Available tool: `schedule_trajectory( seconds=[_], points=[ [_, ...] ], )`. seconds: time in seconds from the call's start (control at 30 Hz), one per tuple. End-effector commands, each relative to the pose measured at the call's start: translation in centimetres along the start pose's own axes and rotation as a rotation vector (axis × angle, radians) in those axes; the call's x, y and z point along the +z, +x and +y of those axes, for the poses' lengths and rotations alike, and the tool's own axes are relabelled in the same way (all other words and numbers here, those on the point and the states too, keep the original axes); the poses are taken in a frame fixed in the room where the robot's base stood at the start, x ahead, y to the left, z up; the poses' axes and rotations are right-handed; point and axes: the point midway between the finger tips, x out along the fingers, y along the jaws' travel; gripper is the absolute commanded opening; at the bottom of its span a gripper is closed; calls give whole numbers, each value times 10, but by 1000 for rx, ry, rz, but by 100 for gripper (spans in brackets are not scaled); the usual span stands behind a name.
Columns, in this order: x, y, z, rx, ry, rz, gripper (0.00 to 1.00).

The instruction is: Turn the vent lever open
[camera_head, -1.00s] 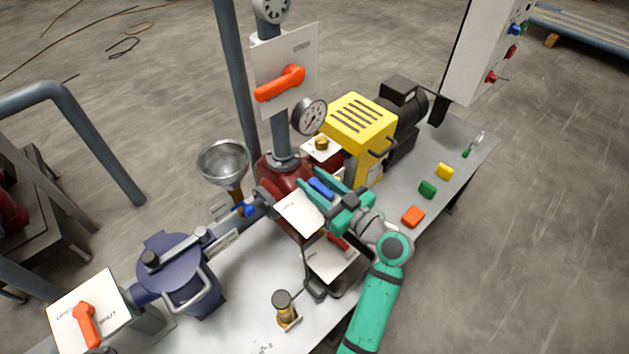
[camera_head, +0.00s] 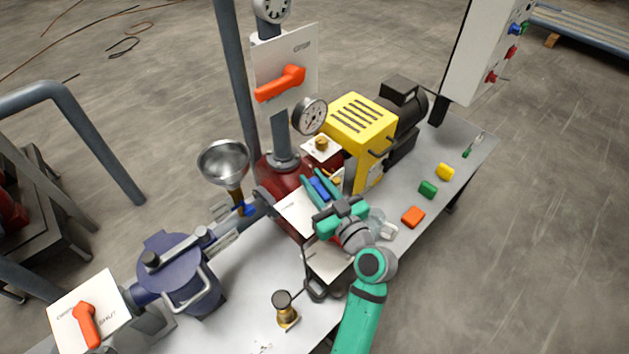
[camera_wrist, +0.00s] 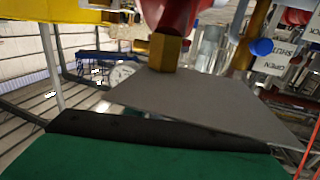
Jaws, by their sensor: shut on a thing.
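The blue vent lever (camera_head: 319,189) is on the red pump body, behind a small white label plate (camera_head: 294,207). My gripper (camera_head: 317,187) reaches it from the front right, with its teal fingers on both sides of the blue lever, shut on it. The fingers hide part of the lever, and I cannot read its exact angle against the plate. In the wrist view, a green finger (camera_wrist: 150,155) with a dark pad fills the bottom. Above it are a grey plate (camera_wrist: 200,100) and a brass fitting (camera_wrist: 165,52); the lever itself is not clearly visible there.
A steel funnel (camera_head: 223,163) with a blue-handled valve stands left of the pump. A pressure gauge (camera_head: 309,116) and a yellow guard (camera_head: 362,122) stand behind. An orange lever (camera_head: 281,84) is on an upright plate. Coloured blocks, including an orange one (camera_head: 413,217), lie on the right of the bench.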

Motion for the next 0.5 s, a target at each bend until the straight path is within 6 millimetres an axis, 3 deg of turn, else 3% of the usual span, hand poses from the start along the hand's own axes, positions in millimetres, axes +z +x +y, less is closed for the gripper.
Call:
schedule_trajectory(
  seconds=[0.5],
  points=[
    [0, 0, -2, 297, -2, 1, 1]
  ],
)
